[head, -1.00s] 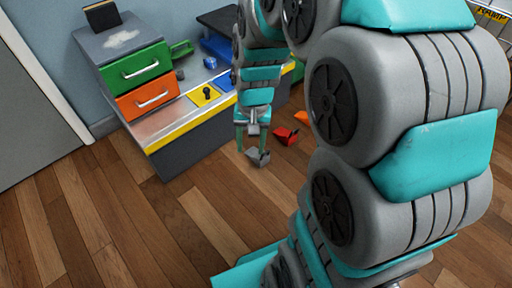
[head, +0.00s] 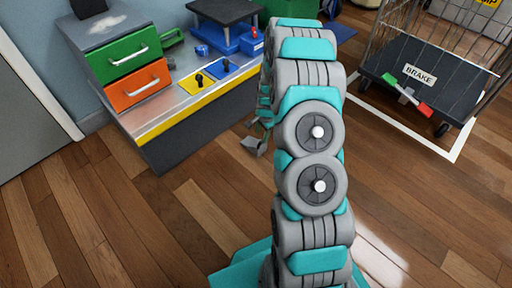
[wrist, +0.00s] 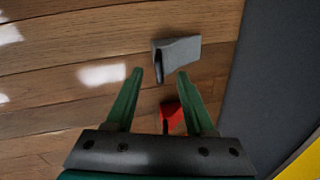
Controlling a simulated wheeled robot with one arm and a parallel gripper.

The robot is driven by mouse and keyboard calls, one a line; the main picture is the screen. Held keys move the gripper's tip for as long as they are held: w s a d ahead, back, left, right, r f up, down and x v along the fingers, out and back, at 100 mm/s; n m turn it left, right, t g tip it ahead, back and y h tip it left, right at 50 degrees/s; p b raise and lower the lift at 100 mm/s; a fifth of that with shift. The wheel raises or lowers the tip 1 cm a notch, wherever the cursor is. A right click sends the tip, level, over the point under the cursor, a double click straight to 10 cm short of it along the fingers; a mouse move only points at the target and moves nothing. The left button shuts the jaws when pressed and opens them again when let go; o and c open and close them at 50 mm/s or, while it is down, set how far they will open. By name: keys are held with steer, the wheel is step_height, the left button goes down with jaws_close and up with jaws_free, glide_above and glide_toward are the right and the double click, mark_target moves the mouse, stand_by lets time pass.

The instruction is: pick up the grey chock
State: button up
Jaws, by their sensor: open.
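The grey chock (wrist: 178,55) is a wedge on the wood floor, just past the fingertips of my gripper (wrist: 160,75) in the wrist view. It also shows in the head view (head: 253,146), near the front of the low workbench. My gripper is open, and nothing is held between its green fingers. In the head view my gripper (head: 262,124) is partly hidden by my arm, close to the chock. Whether a finger touches the chock I cannot tell.
A red piece (wrist: 172,116) lies on the floor near the right finger in the wrist view. The workbench (head: 160,127) with drawers stands at left. A wire cart (head: 425,85) marked BRAKE stands at right. The floor at front left is clear.

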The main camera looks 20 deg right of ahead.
mark_target(260, 143)
steer(key=shift+w+d+f, duration=0.1)
steer(key=shift+d+f, duration=0.15)
steer(key=shift+f, duration=0.65)
steer(key=f, duration=0.4)
steer(key=f+b, duration=0.1)
steer(key=f, duration=0.1)
steer(key=shift+w+a, duration=0.35)
steer(key=shift+a, duration=0.05)
steer(key=shift+w+f, duration=0.2)
steer(key=shift+f, duration=0.25)
jaws_close()
